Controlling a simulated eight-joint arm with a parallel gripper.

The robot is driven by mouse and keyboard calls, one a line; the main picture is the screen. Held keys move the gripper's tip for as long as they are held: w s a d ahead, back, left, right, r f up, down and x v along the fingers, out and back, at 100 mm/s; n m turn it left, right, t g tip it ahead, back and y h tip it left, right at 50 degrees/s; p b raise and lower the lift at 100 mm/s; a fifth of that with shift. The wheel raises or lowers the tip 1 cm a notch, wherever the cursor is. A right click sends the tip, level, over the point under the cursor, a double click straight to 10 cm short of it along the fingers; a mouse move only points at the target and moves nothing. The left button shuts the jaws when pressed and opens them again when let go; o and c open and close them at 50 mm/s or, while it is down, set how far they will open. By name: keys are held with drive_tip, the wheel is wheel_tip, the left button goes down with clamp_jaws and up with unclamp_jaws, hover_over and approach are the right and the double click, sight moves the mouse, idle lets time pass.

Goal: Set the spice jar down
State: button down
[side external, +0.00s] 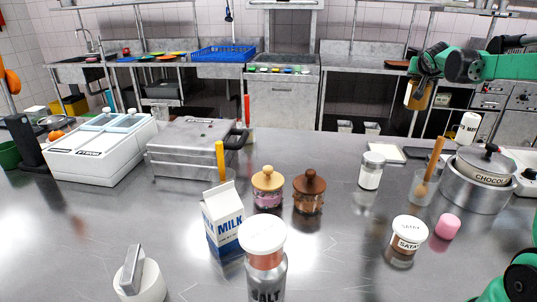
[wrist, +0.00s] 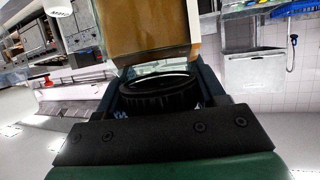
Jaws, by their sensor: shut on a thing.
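The spice jar (side external: 417,96) looks squarish, with tan-brown contents. My gripper (side external: 424,78) is shut on it and holds it in the air at the upper right of the side view, above the level of the counter. In the wrist view the jar (wrist: 145,36) fills the top middle, its dark round lid (wrist: 158,92) close to the palm between the two fingers of my gripper (wrist: 160,76). Part of its lid end is hidden by the gripper in the side view.
The steel counter (side external: 320,250) has free room at its middle. On it stand a milk carton (side external: 225,222), a salt shaker (side external: 265,270), a satay jar (side external: 403,243), a pink-capped item (side external: 447,226), a white-lidded jar (side external: 371,171) and a chocolate pot (side external: 486,170).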

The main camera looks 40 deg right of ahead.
drive_tip(key=s+a+m+g, duration=0.5)
drive_tip(key=a+m+g, duration=0.1)
drive_tip(key=a, duration=0.3)
drive_tip(key=s+a+m+g, duration=0.4)
drive_tip(key=a+m+g, duration=0.15)
drive_tip(key=a, duration=0.35)
drive_tip(key=shift+g, duration=0.55)
wheel_tip(320, 180, down, 19)
drive_tip(key=shift+s+a+f, duration=0.1)
drive_tip(key=shift+f, duration=0.05)
drive_tip(key=shift+f, duration=0.1)
drive_tip(key=shift+c, duration=0.4)
unclamp_jaws()
